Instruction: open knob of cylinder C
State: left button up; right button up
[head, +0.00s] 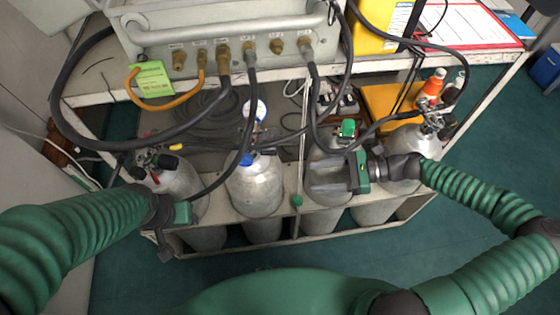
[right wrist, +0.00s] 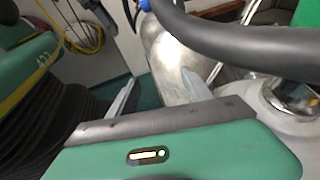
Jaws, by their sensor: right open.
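Several silver cylinders stand in a row in the rack; I cannot read a letter on any. The third from the left (head: 323,148) has a green knob (head: 348,128) on top, and may be cylinder C. My right gripper (head: 312,178) is open and empty in front of this cylinder's body, below the knob, fingers pointing left. In the right wrist view its fingers (right wrist: 158,94) are spread, with a silver cylinder (right wrist: 165,55) beyond them. A green part (right wrist: 308,14) shows at the upper right, probably that knob. My left gripper (head: 168,238) is low, near the leftmost cylinder (head: 175,182); its fingers are unclear.
The second cylinder (head: 255,187) has a blue knob (head: 248,159). A dark hose (right wrist: 240,42) crosses close above my right fingers. The grey panel (head: 225,30) with hose fittings overhangs the row. An orange-and-white bottle (head: 431,86) stands at the right. The green floor in front is clear.

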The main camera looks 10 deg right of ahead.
aim_at(269, 148)
jog(key=w+d+r+m+t+y+b, duration=0.1)
jog(key=w+d+r+m+t+y, duration=0.15)
jog(key=d+r, duration=0.35)
pick_arm(q)
jog(key=s+b+x, duration=0.1)
jog(key=b+x, duration=0.4)
jog(key=x, duration=0.2)
jog(key=shift+s+f, duration=0.3)
jog(key=shift+f, duration=0.2)
pick_arm(e)
jog(key=x, duration=1.6)
jog(key=shift+a, duration=0.4)
jog(key=shift+s+f+n+t, duration=0.1)
jog(key=shift+n+t, duration=0.15)
grip_shut()
pick_arm(q)
jog(key=shift+r, duration=0.2)
